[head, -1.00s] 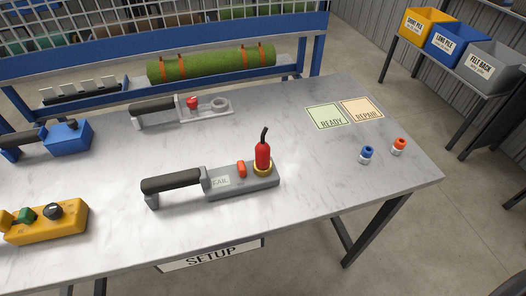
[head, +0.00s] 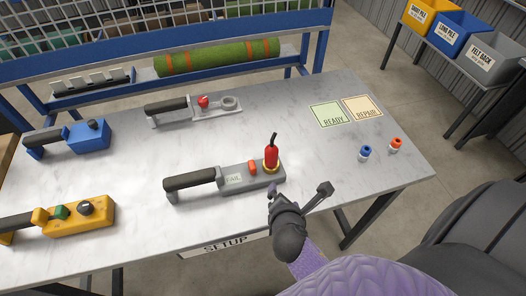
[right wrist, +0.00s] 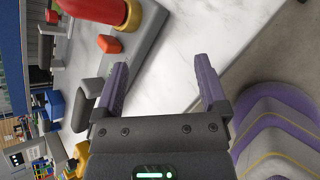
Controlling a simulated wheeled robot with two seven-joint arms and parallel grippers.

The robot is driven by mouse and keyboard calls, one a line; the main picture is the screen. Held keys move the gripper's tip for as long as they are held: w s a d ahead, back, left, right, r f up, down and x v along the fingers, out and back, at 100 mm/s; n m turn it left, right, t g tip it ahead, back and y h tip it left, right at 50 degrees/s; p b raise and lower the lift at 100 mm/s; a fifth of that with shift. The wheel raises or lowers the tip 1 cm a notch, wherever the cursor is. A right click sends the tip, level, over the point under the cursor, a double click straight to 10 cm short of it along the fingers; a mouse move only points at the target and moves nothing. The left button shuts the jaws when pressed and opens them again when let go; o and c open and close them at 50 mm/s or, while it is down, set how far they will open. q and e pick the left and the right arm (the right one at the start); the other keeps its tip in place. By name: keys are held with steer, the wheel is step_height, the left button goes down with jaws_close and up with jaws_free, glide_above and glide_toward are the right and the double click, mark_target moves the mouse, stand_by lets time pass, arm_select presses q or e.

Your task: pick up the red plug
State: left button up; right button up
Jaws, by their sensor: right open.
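The red plug (head: 271,156) stands upright in a brass ring on the grey handled tool (head: 237,178) near the table's front edge. A black cable stub rises from its top. In the right wrist view, part of the red plug (right wrist: 108,10) shows at the top, cut off by the frame. My right gripper (head: 298,190) is just in front and to the right of the tool, low near the table edge. Its fingers are apart with nothing between them, as the right wrist view (right wrist: 165,80) shows too. My left gripper is not in view.
A second grey handled tool (head: 200,108), a blue tool (head: 85,136) and a yellow tool (head: 75,218) lie on the table (head: 330,165). Blue and orange connectors (head: 365,153) stand at right, near READY (head: 331,115) and REPAIR (head: 362,108) cards.

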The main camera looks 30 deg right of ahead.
mark_target(272, 157)
steer(key=w+r+n+t, duration=0.3)
steer(key=w+r+n, duration=0.15)
steer(key=n, duration=0.45)
steer(key=shift+h, duration=0.5)
steer(key=b+x, duration=0.2)
steer(key=x, duration=0.6)
steer(key=shift+w+f+b, duration=0.2)
steer(key=shift+w+b, duration=0.05)
steer(key=shift+b, duration=0.05)
steer(key=shift+w, duration=0.25)
steer(key=c, duration=0.9)
jaws_close()
